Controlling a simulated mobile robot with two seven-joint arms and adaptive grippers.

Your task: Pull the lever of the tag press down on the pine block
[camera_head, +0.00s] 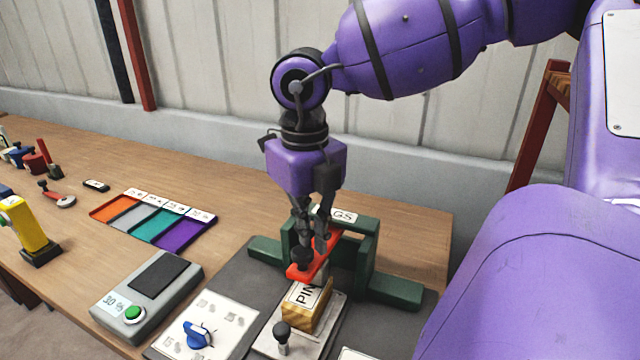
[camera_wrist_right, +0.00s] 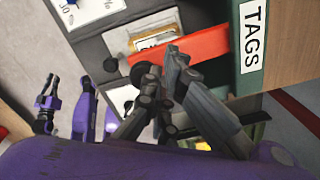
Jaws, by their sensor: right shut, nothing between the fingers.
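The green tag press (camera_head: 368,255) stands at the right end of the table, with its TAGS label on top. Its red lever (camera_head: 322,258) reaches forward over the pine block (camera_head: 309,306), which sits beneath it on a pale plate. My right gripper (camera_head: 312,243) points down at the lever's front end, shut with nothing between its fingers; I cannot tell if it touches the lever. The wrist view shows the red lever (camera_wrist_right: 205,49) beside the fingers and part of the pine block (camera_wrist_right: 155,39) beyond. A dark jaw on a purple arm, likely my left gripper (camera_wrist_right: 46,104), shows there; its opening is unclear.
A small black-knobbed handle (camera_head: 282,335) stands in front of the block. Left of it are a white card with a blue knob (camera_head: 198,334), a grey box with a green button (camera_head: 145,295) and coloured trays (camera_head: 150,222). A yellow tool (camera_head: 28,228) stands farther left.

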